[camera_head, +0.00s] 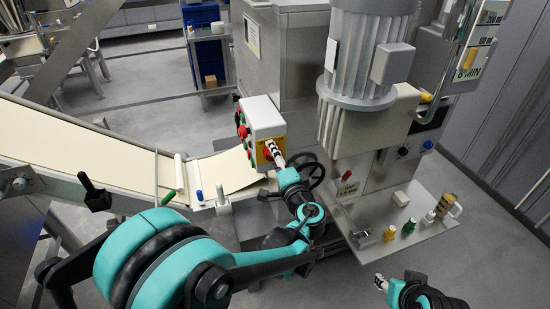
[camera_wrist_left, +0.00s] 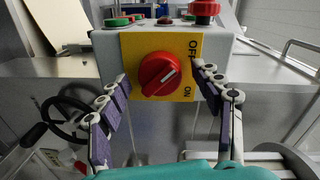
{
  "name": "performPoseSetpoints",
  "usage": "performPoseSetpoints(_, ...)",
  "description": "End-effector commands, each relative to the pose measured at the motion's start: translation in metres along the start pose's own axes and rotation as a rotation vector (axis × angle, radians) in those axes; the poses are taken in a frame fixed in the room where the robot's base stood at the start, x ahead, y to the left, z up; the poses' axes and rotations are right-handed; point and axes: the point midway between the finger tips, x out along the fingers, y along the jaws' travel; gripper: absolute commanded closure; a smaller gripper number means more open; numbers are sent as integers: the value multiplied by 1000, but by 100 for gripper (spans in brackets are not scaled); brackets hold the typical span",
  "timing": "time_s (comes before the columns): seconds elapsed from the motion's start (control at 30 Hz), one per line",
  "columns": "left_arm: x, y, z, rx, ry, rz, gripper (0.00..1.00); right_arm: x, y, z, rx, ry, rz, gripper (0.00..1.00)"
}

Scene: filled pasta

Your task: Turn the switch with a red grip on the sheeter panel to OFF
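The switch with a round red grip (camera_wrist_left: 160,75) sits on a yellow plate (camera_wrist_left: 134,46) on the grey panel box (camera_wrist_left: 107,62) in the left wrist view. In the head view my left gripper (camera_head: 273,150) is at the front of the panel box (camera_head: 262,116), partly hiding the switch. My right gripper (camera_head: 380,284) is at the lower right, away from the panel.
Green and red buttons (camera_wrist_left: 118,21) and a red knob (camera_wrist_left: 204,9) are on the box's other face. A black handwheel (camera_head: 306,172) is beside my left arm. A steel shelf (camera_head: 365,213) with small bottles stands at the right. The belt (camera_head: 90,140) runs at left.

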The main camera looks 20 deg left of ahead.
Motion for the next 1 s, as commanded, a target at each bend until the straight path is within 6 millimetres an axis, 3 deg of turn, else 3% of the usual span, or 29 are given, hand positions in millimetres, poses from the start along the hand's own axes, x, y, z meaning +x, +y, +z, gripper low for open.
performPoseSetpoints(0.33,-9,0,-1,1,3,0,34,0,0,0,0,0,0,60)
performPoseSetpoints(0.8,-101,0,-1,1,4,0,34,0,0,0,0,0,0,60)
performPoseSetpoints(1.0,-119,0,0,1,1,0,34,0,0,0,0,0,0,60)
